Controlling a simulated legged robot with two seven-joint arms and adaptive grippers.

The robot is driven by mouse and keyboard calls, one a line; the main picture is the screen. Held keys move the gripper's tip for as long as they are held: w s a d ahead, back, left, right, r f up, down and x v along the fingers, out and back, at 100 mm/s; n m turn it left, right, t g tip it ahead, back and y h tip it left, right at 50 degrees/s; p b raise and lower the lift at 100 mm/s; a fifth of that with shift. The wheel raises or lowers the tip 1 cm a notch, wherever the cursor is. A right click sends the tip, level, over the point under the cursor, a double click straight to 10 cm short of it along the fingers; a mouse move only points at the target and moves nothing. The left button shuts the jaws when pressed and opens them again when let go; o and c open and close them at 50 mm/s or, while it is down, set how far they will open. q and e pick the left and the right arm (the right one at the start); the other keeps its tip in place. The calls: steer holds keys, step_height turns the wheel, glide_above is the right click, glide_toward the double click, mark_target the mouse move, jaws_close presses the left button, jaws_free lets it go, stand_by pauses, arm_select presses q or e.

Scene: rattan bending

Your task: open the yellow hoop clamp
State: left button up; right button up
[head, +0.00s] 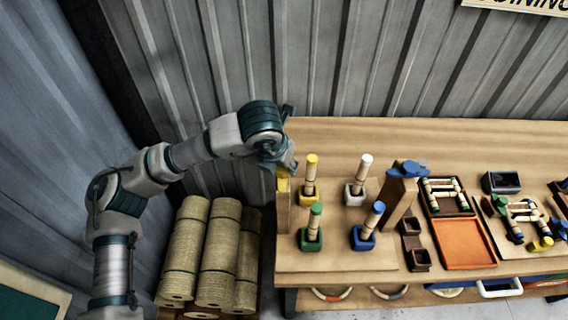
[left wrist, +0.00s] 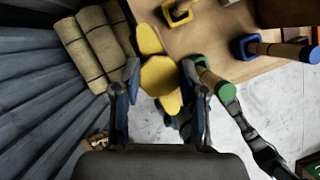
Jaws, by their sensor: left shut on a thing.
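The yellow hoop clamp (head: 282,185) is on an upright wooden post (head: 283,212) at the left end of the workbench. In the left wrist view its yellow knob-like part (left wrist: 160,76) lies between my fingers, with another yellow piece beyond it. My left gripper (head: 288,165) reaches it from the upper left and is shut on it; the arm hides part of the clamp in the head view. The left gripper also shows in the left wrist view (left wrist: 160,82), one finger on each side of the yellow part.
Pegs stand in yellow (head: 310,196), white (head: 355,194), green (head: 311,239) and blue (head: 363,238) holders close right of the clamp. A second post carries a blue clamp (head: 408,169). An orange tray (head: 464,243) lies farther right. Rattan rolls (head: 218,255) stand left of the bench.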

arm_select(q)
steer(key=shift+r+n, duration=0.1)
steer(key=shift+n, duration=0.2)
arm_select(e)
steer(key=shift+w+r, duration=0.25)
steer(key=shift+r, duration=0.15)
steer(key=shift+w, duration=0.1)
arm_select(q)
steer(key=o, duration=0.9)
steer(key=shift+o, duration=1.2)
steer(key=shift+s, duration=0.1)
steer(key=shift+s+a, duration=0.1)
arm_select(e)
steer(key=shift+a, duration=0.1)
arm_select(q)
steer(key=v, duration=1.2)
